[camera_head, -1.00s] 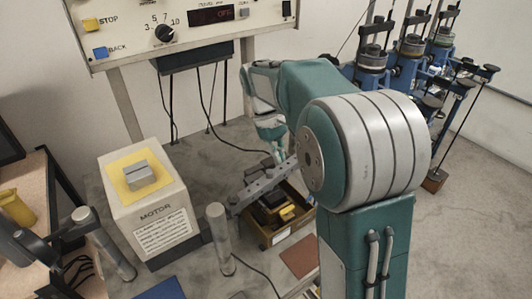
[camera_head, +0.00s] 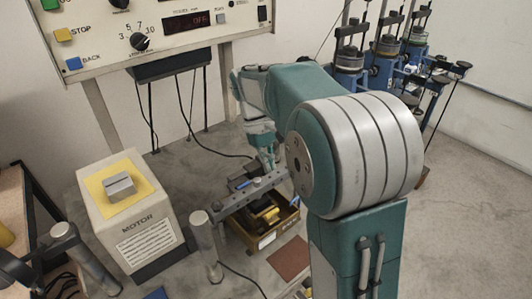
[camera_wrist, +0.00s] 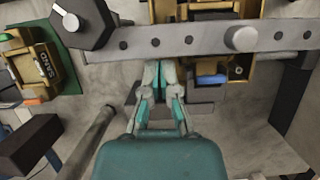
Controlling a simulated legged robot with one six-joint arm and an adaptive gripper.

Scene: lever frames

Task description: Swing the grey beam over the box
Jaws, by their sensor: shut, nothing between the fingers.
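The grey beam (camera_head: 250,194), a flat bar with a row of holes, runs slantwise from near a grey post to my gripper. In the wrist view the beam (camera_wrist: 200,40) lies across the top, with a dark hexagonal knob on its left part and a round pale peg on its right. The open wooden box (camera_head: 288,222), with dark and yellow items in it, sits below; the beam crosses above its far left part. My gripper (camera_wrist: 163,78) is shut and empty, its tips at the beam's near edge. I cannot tell whether they touch. It also shows in the head view (camera_head: 268,163).
A motor housing (camera_head: 135,222) with a yellow top stands left of the beam, and a grey post (camera_head: 205,245) stands in front. A control panel (camera_head: 150,30) hangs behind. A reddish-brown plate (camera_head: 289,258) lies before the box. Blue weighted stands (camera_head: 383,75) are at back right.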

